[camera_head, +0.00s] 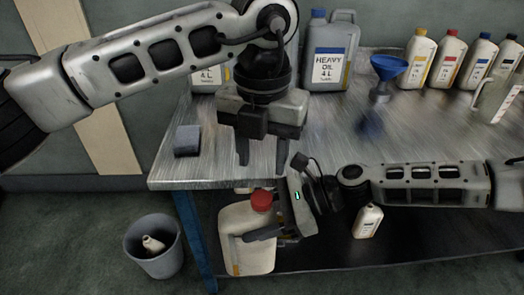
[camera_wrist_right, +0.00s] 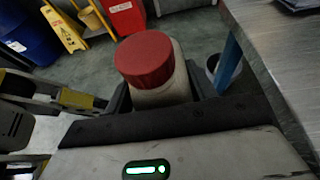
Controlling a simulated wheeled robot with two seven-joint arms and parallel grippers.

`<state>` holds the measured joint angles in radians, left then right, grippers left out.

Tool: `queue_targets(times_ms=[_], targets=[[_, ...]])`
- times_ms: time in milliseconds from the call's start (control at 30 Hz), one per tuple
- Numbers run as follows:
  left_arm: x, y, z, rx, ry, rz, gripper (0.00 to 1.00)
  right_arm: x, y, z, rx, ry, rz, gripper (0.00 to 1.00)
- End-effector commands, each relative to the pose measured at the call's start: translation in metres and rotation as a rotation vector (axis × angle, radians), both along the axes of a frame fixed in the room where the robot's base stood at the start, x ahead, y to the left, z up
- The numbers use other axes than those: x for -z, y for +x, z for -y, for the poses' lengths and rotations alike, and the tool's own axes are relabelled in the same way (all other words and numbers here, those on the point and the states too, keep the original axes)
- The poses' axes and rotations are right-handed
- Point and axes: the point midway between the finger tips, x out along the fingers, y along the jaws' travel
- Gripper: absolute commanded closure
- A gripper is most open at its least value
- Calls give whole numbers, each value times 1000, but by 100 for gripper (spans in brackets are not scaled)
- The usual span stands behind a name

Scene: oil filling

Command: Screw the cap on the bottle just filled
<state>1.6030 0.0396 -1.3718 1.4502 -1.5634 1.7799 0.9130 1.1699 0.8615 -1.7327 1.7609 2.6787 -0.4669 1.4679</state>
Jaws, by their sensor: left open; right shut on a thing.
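A large cream bottle (camera_head: 247,245) with a red cap (camera_head: 262,200) is held upright in front of the table's front edge. My right gripper (camera_head: 268,234) is shut on the bottle's body from the right side. In the right wrist view the red cap (camera_wrist_right: 145,60) sits on top of the cream bottle (camera_wrist_right: 165,94), between the gripper fingers; how tight it is cannot be told. My left gripper (camera_head: 262,158) is open and empty, fingers pointing down, above the cap at the table's front edge.
On the table (camera_head: 330,140) stand a grey heavy oil jug (camera_head: 328,45), a blue funnel (camera_head: 388,68), several small capped bottles at the back right, and a blue-grey sponge (camera_head: 187,141). A bin (camera_head: 153,250) stands left on the floor. A small white bottle (camera_head: 367,221) stands on the lower shelf.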

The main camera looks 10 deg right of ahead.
Motion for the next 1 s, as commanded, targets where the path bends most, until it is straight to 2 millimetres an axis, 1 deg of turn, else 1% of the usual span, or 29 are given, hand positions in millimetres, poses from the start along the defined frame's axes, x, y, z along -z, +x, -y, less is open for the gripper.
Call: queue_targets(times_ms=[167, 400, 600, 733, 1000], targets=[[14, 0, 0, 1, 1, -3, 57, -1, 0, 0, 0, 2, 1, 100], [52, -1, -1, 2, 2, -4, 57, -1, 0, 0, 0, 2, 1, 100], [74, 0, -1, 1, 1, -3, 57, -1, 0, 0, 0, 2, 1, 100], [79, 0, -1, 2, 0, 0, 57, -1, 0, 0, 0, 2, 1, 100], [80, 0, -1, 2, 0, 0, 57, -1, 0, 0, 0, 2, 1, 100]])
